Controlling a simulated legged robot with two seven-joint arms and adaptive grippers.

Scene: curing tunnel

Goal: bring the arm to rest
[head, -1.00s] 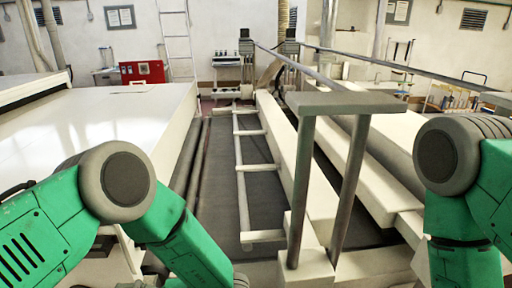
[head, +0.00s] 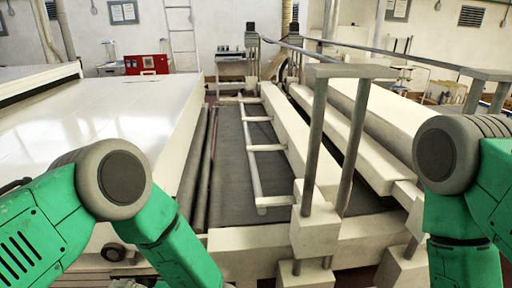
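My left arm (head: 100,215) comes in from the lower left, green with a grey elbow joint, and bends down out of the bottom edge. My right arm (head: 462,200) stands at the right edge, also green with a grey joint, and runs down out of the frame. Neither gripper shows; both are below the picture. Nothing held can be seen.
A white machine housing (head: 110,115) fills the left. A dark conveyor belt (head: 235,165) with a pale side rail (head: 255,175) runs away in the middle. Grey posts under a flat bar (head: 350,71) stand close in front, right of centre. A red box (head: 147,64) is at the back.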

